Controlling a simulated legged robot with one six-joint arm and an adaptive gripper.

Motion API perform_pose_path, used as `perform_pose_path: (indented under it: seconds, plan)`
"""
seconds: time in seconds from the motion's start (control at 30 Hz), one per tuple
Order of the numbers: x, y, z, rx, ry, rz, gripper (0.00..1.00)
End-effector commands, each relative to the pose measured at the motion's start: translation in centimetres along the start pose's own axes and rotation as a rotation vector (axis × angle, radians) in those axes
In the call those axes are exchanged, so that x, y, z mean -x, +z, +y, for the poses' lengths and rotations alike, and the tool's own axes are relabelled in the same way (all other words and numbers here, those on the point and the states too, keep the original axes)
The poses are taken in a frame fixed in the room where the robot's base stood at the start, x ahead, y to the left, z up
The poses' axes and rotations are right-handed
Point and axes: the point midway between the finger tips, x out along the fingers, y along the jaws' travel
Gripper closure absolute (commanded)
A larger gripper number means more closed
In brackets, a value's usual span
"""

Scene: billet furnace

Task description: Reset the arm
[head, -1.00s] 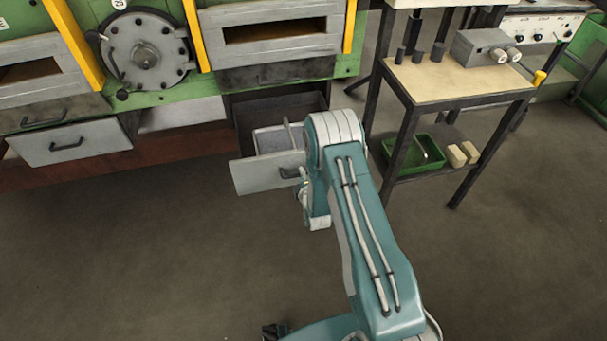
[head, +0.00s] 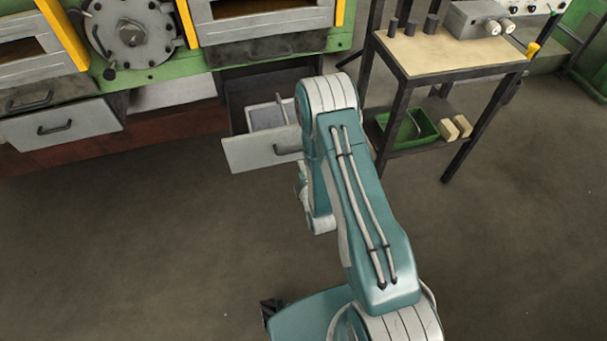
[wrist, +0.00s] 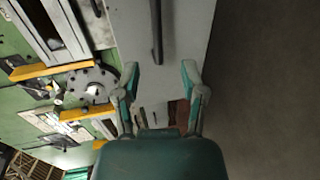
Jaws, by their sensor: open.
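My gripper (wrist: 160,85) shows in the wrist view with its two teal fingers spread apart and nothing between them. Beyond the fingers is a pale grey drawer front (wrist: 185,45) with a dark bar handle (wrist: 157,30). The fingers look apart from that handle. In the head view my arm is folded in the middle right, and its upper links hide the gripper. The pulled-out drawer (head: 248,155) stands open under the furnace, left of my arm, with a light tray or divider (head: 265,115) inside it.
The floor at left and right front is clear.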

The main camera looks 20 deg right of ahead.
Motion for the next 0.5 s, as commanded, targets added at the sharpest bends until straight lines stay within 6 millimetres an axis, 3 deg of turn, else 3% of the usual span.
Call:
perform_pose_path:
  seconds: [0.17,0.5]
  plan:
    - [1.8,-0.1,-0.1,0.001,-0.001,0.001,0.46]
    - [2.0,-0.1,0.0,0.001,0.0,0.001,0.46]
